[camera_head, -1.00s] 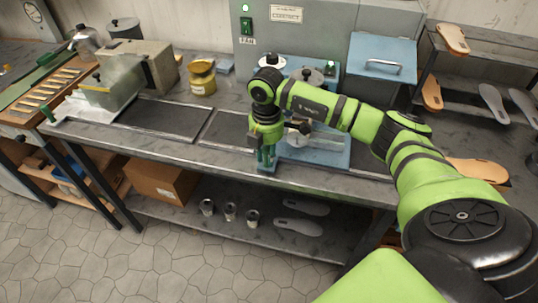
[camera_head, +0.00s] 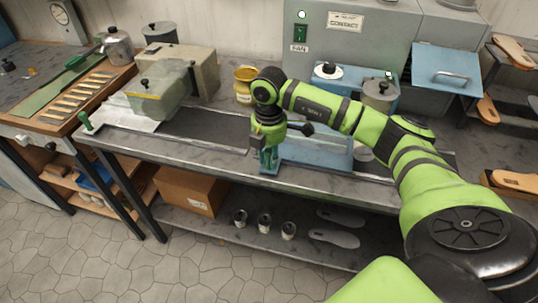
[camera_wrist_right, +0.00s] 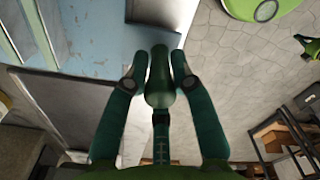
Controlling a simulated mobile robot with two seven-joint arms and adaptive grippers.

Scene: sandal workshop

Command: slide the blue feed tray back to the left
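The blue feed tray (camera_head: 316,152) lies on the bench rail in the head view, right of a dark plate. My right gripper (camera_head: 268,160) is at the tray's front left corner, pointing down. In the right wrist view the blue tray (camera_wrist_right: 92,35) fills the upper left, with worn paint. There the fingers of my right gripper (camera_wrist_right: 158,72) are closed on both sides of a dark green handle (camera_wrist_right: 159,88). The handle's foot is hidden. My left gripper is not seen in the head view.
A dark plate (camera_head: 205,130) lies left of the blue tray. A clear guard (camera_head: 160,92) stands farther left, with another green handle (camera_head: 86,121) at the bench's left end. A yellow pot (camera_head: 244,85) and a grey machine (camera_head: 355,45) stand behind. Cups and soles lie on the shelf below.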

